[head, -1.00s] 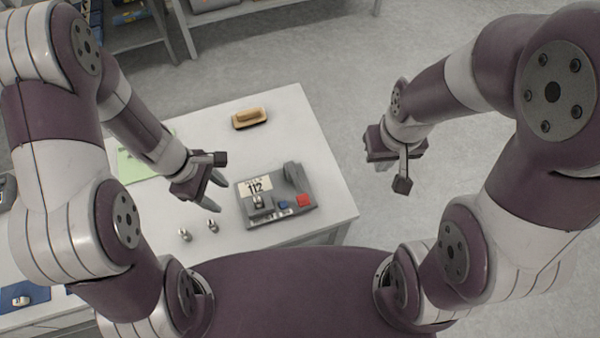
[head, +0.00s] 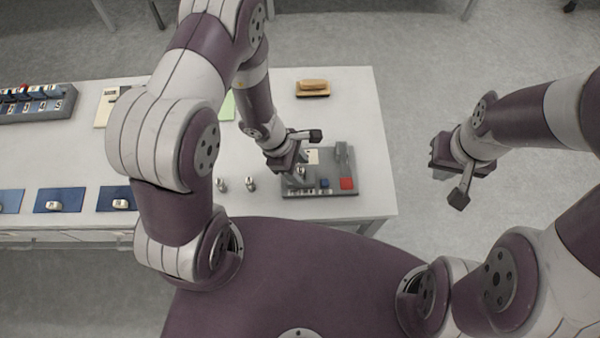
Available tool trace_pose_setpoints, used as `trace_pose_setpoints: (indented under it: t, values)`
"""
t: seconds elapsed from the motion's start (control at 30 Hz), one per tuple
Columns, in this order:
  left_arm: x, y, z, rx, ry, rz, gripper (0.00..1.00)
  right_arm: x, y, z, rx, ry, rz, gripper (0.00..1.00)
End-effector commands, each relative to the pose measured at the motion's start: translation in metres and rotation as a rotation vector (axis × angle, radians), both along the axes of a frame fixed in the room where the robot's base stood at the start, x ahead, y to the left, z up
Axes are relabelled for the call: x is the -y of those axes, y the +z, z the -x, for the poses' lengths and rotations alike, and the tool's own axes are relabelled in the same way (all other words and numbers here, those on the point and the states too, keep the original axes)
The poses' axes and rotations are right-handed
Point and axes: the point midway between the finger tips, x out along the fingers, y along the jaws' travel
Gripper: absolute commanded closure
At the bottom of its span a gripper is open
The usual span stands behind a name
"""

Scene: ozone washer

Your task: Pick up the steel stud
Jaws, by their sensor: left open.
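Two small steel studs stand on the white table in the head view, one on the left (head: 221,184) and one on the right (head: 251,184). A small metallic piece that looks like another stud (head: 300,176) sits at the device's left part, partly hidden. My left gripper (head: 299,167) is open over that left part; whether its fingers touch the piece cannot be told.
A tan-topped block (head: 312,88) lies at the back of the white table (head: 350,110). Blue mats (head: 60,200) with small metal pieces lie at the front left. A grey rack (head: 40,104) with blue parts is at the far left. Open floor is right of the table.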

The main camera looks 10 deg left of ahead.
Motion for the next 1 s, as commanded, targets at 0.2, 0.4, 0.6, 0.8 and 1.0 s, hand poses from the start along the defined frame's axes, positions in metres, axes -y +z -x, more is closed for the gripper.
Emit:
trace_pose_setpoints:
  t: [0.2,0.4,0.6,0.8,1.0]
  values:
    - [0.0,0.001,0.0,0.0,0.0,0.0,0.7,0.0,0.0,0.0,0.0,0.0,0.0,1.0]
    - [0.0,0.001,0.0,0.0,0.0,0.0,1.0,0.0,0.0,0.0,0.0,0.0,0.0,1.0]
    - [0.0,0.002,0.0,0.001,0.0,0.0,1.0,0.0,0.0,0.0,0.0,0.0,0.0,1.0]
    - [0.0,0.022,-0.001,0.002,0.0,0.0,1.0,0.0,0.003,0.0,0.0,0.0,0.0,1.0]
    - [0.014,0.05,0.009,0.002,-0.006,0.001,1.0,0.0,-0.001,0.0,0.0,0.0,0.0,1.0]
